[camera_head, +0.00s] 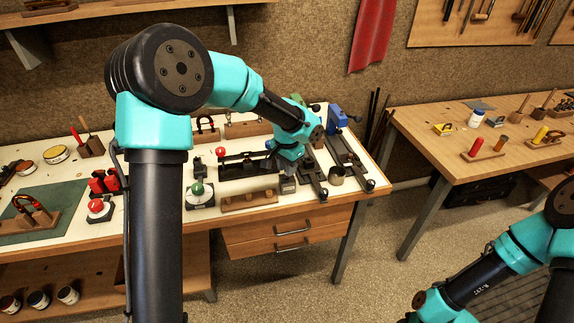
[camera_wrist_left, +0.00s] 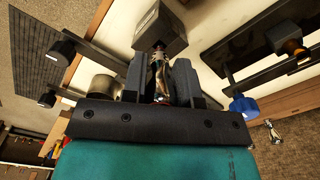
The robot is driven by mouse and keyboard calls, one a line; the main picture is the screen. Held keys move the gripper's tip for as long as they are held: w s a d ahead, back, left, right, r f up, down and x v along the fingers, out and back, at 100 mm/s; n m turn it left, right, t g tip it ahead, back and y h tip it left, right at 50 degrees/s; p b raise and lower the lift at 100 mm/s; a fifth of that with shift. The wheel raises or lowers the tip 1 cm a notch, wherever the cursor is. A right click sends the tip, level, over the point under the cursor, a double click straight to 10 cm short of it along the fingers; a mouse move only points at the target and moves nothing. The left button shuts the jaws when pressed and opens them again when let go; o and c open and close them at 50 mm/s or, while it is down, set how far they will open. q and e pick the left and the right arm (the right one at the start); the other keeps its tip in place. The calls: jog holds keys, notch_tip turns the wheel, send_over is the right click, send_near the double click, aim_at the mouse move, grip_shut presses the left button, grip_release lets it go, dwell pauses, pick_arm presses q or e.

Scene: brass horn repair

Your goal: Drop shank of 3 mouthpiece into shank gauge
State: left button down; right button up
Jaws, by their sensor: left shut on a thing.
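My left gripper (camera_wrist_left: 160,82) is shut on a small shiny mouthpiece (camera_wrist_left: 158,72), held between the two dark fingers in the left wrist view. A grey block (camera_wrist_left: 160,28), which looks like the shank gauge, is just beyond the mouthpiece's far end. I cannot tell whether the shank is inside it or only near it. In the head view the grey block (camera_head: 288,186) stands near the bench's front edge, below my left wrist. The mouthpiece and the fingers are not clear there. My right arm comes in at the lower right, with its gripper out of view.
A metal cup (camera_head: 336,176) and dark rails (camera_head: 347,155) stand right of the block. A wooden rack (camera_head: 250,200), a green-knobbed stand (camera_head: 198,190) and a blue vise (camera_head: 336,118) are also on the bench. The floor (camera_head: 400,225) between the two benches is clear.

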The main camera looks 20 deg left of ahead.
pick_arm(q)
jog(key=shift+f, duration=0.75)
jog(key=c, duration=0.8)
grip_release()
notch_tip(320, 180, up, 17)
jog(key=shift+r, duration=0.2)
dwell(0.6)
